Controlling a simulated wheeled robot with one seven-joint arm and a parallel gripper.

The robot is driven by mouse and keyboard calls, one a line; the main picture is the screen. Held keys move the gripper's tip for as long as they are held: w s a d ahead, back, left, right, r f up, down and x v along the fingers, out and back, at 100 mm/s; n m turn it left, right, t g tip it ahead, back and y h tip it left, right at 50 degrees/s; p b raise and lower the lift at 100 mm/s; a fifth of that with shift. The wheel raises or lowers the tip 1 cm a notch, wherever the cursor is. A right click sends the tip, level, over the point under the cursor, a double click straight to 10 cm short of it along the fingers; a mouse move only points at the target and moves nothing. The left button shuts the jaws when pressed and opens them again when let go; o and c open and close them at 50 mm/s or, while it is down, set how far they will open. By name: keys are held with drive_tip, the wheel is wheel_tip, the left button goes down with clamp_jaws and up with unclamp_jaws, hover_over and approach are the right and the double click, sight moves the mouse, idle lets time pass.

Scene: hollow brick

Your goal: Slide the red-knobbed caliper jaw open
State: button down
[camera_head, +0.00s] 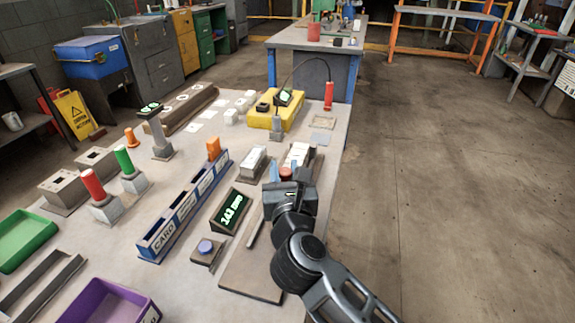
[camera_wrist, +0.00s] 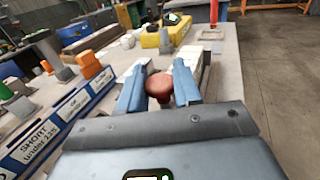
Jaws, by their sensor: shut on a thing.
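The red knob (camera_wrist: 159,86) of the caliper jaw sits between the two blue fingers of my gripper (camera_wrist: 157,88) in the wrist view, and the fingers are shut on it. In the head view the red knob (camera_head: 286,173) shows just beyond my gripper (camera_head: 287,176). The caliper's wooden base (camera_head: 245,278) lies along the right side of the table, partly hidden under my arm. A green-lit display (camera_head: 230,210) beside it reads what looks like 143 mm. The jaw itself is mostly hidden by my gripper.
A blue sorting rack (camera_head: 185,207) with labelled slots stands left of the display. A blue button (camera_head: 205,247) is near the base. White blocks (camera_head: 299,153) lie just beyond my gripper. Red and green knobbed posts (camera_head: 93,185) stand at left; a yellow box (camera_head: 275,117) is farther back.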

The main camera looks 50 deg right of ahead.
drive_tip(key=a, duration=0.1)
drive_tip(key=s+a, duration=0.1)
drive_tip(key=a, duration=0.1)
drive_tip(key=shift+s+a, duration=0.1)
drive_tip(key=shift+a, duration=0.05)
drive_tip(key=c, duration=0.8)
unclamp_jaws()
drive_tip(key=shift+c, duration=0.2)
drive_tip(key=b+v, duration=0.1)
drive_tip(key=v, duration=0.6)
drive_tip(key=shift+s+a, duration=0.25)
